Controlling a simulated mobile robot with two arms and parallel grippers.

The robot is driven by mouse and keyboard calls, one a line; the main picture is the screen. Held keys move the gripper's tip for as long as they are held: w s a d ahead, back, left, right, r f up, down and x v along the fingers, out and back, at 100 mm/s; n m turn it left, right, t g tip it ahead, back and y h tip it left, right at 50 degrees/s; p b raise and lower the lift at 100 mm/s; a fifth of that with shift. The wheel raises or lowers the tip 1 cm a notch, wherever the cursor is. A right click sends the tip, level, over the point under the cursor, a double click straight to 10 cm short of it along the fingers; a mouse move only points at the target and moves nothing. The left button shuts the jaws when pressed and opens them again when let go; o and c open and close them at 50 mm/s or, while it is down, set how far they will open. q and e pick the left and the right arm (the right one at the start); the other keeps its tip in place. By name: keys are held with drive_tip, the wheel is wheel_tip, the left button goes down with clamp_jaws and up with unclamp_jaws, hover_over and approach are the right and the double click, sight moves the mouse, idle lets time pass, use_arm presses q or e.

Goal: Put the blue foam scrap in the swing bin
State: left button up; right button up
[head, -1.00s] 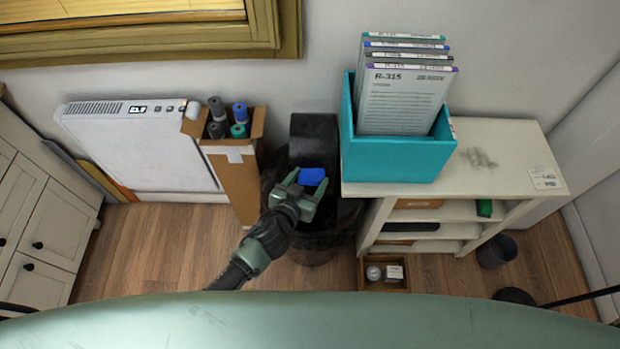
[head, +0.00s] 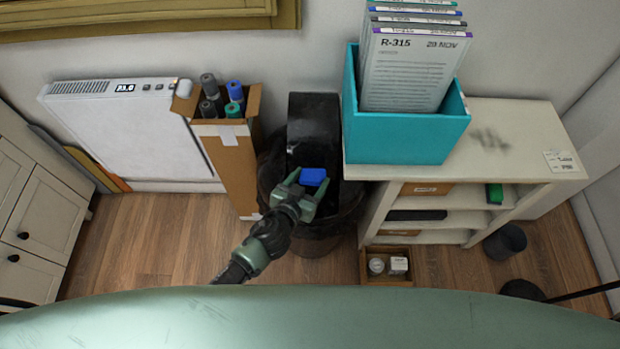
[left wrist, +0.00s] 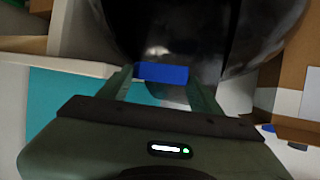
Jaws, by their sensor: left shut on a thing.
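The blue foam scrap (head: 313,177) is a small bright blue block. My left gripper (head: 306,186) is shut on it; in the left wrist view the scrap (left wrist: 162,73) sits between the two green fingertips (left wrist: 160,80). The black swing bin (head: 313,120) stands against the wall between the cardboard box and the white shelf. In the head view the gripper and scrap overlap the bin's front part; their exact height over it I cannot tell. The bin's dark glossy surface (left wrist: 160,40) shows beyond the fingers in the wrist view. My right gripper is not in view.
A tall cardboard box (head: 232,160) with rolls stands close left of the bin. A white shelf (head: 520,150) with a teal file box (head: 400,140) on top stands close right. A white heater (head: 130,130) leans by the wall. Wooden floor (head: 150,240) is clear at front left.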

use_arm(q)
wheel_tip(320, 180, down, 10)
drive_tip(key=b, duration=0.9)
drive_tip(key=shift+f, duration=0.2)
drive_tip(key=o, duration=1.4)
drive_tip(key=shift+w+a, duration=0.1)
drive_tip(key=v, duration=0.8)
drive_tip(key=shift+f+p, duration=0.1)
drive_tip(key=shift+p, duration=0.25)
